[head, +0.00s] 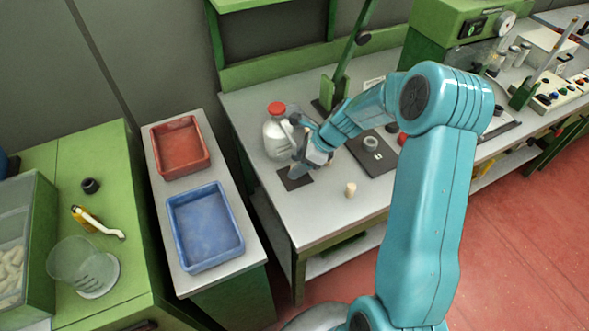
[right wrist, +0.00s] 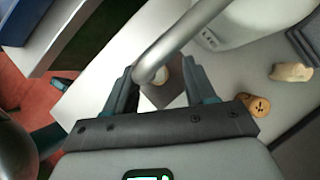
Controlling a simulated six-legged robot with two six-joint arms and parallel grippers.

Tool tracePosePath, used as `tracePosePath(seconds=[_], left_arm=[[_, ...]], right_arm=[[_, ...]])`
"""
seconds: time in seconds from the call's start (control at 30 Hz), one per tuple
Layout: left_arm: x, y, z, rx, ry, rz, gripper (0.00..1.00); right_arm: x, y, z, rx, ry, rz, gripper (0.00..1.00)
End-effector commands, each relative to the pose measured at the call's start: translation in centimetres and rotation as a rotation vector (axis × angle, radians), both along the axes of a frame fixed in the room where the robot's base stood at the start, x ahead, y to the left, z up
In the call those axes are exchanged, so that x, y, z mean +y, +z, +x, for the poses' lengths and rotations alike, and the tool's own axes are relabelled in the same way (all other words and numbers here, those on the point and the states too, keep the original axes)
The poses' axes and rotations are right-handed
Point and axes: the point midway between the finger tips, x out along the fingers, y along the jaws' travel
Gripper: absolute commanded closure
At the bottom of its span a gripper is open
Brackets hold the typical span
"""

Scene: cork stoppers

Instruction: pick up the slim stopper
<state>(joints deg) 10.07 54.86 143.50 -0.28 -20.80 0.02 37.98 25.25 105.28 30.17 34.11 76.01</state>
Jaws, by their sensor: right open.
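A pale cork stopper (head: 351,190) stands on the grey bench in the head view, right of a dark square mat (head: 294,180). The right wrist view shows a brown cork (right wrist: 255,104) just right of my fingers and a paler cork (right wrist: 291,72) farther right. A small pale piece (right wrist: 162,76) shows between the fingers over the dark mat, partly hidden by a grey curved bar (right wrist: 190,38). I cannot tell which is the slim stopper. My right gripper (head: 303,168) is open above the mat; it also shows in the right wrist view (right wrist: 162,88). My left gripper is out of view.
A white bottle with a red cap (head: 276,138) stands close beside my right gripper. A dark plate (head: 368,158) with a round grey part lies behind the cork. Red (head: 156,164) and blue (head: 177,238) trays stand left. The bench's front strip is clear.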

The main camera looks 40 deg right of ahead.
Motion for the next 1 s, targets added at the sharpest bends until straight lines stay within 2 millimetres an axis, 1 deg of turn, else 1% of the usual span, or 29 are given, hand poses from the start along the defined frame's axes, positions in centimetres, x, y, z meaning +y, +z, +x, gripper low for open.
tracePosePath(seconds=[0.23,0.27,0.3,0.37,0.4,0.43,1.0], left_arm=[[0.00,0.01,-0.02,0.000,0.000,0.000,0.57],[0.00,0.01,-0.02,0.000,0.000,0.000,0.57],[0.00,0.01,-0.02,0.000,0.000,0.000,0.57],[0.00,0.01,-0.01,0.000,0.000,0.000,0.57],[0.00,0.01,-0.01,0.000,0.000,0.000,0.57],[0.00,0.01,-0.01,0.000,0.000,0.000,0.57],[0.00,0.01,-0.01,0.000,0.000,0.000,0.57]], right_arm=[[0.07,-0.20,0.17,-0.001,0.000,-0.002,0.45],[0.07,-0.19,0.15,-0.001,0.000,-0.001,0.51],[0.07,-0.19,0.15,-0.001,0.000,-0.001,0.64],[0.07,-0.19,0.15,-0.001,0.000,-0.001,0.84],[0.07,-0.19,0.15,-0.001,0.000,-0.001,0.97],[0.06,-0.19,0.14,-0.001,0.000,-0.001,1.00],[0.06,-0.16,0.13,-0.001,0.000,-0.001,1.00]])
